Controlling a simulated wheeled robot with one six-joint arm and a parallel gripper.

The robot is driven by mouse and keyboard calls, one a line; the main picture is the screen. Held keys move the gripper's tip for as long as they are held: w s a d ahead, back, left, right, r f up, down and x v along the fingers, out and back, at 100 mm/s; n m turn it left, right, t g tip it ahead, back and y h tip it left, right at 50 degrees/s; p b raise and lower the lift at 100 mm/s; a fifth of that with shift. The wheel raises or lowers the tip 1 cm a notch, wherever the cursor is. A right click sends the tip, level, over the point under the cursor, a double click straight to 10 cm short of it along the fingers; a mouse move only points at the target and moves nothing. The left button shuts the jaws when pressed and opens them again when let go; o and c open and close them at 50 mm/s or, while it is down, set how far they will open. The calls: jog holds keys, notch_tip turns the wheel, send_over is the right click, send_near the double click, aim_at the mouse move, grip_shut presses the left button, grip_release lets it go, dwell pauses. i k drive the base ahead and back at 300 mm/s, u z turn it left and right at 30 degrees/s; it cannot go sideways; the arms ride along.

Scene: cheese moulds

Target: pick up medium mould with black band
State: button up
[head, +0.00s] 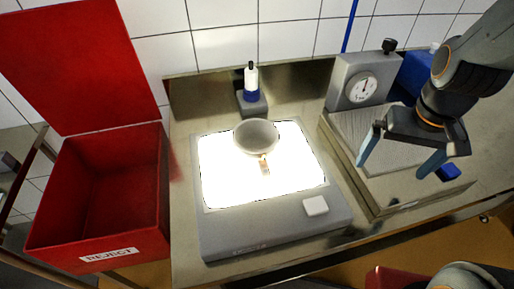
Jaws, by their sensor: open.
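One round grey-white mould (256,138), with an open top, stands on the bright light panel (222,190) near its back edge. I cannot make out a black band on it, nor judge its size against others. A small brownish piece (265,168), perhaps a tag, shows just in front of it on the panel. My gripper (394,166) is at the right, open and empty, with its two blue-grey fingers pointing down. It is over the ridged plate of the dial device, well to the right of the mould and apart from it.
A red open-lidded bin marked REJECT (108,252) stands at the left. A white block (316,206) lies at the panel's front right. A white bottle with a dark cap (251,78) stands behind the panel. The dial device (350,72) and ridged plate (352,130) are at the right.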

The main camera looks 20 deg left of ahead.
aim_at(253, 139)
jog(key=z, duration=0.5)
jog(key=k, duration=0.8)
jog(key=u, duration=0.4)
jog(key=i, duration=0.45)
